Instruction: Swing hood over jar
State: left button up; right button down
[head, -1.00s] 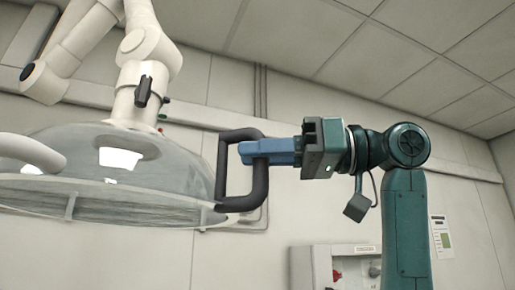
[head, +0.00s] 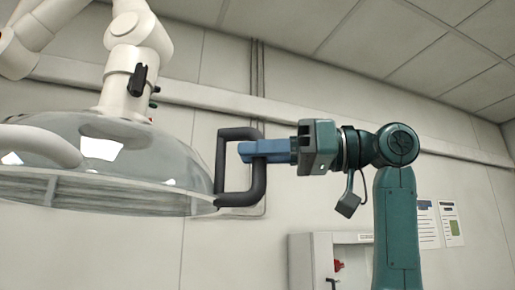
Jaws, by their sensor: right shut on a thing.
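The hood (head: 150,153) is a clear dome with a pale rim at the left of the head view, hung from a white jointed arm (head: 137,65). A dark loop handle (head: 221,165) stands out from its right side. My right gripper (head: 250,152), with blue fingers, comes in from the right and is shut on the handle. A white curved bar (head: 40,142) crosses the hood's left part. The jar is not in view. My left gripper is not in view.
A white wall cabinet (head: 310,262) with a red knob is at the bottom, behind my right arm. Notices (head: 452,225) hang on the wall at right. A rail and pipes run along the wall. The space between hood and cabinet looks clear.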

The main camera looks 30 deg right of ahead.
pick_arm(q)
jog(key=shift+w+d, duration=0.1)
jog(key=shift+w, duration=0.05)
pick_arm(e)
jog(key=shift+w+d, duration=0.25)
jog(key=shift+w, duration=0.05)
jog(key=c, duration=1.3)
grip_release()
jog(key=shift+c, duration=0.2)
pick_arm(q)
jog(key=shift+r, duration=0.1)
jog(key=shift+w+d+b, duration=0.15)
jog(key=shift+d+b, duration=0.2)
jog(key=shift+b, duration=0.6)
pick_arm(e)
jog(key=v, duration=1.3)
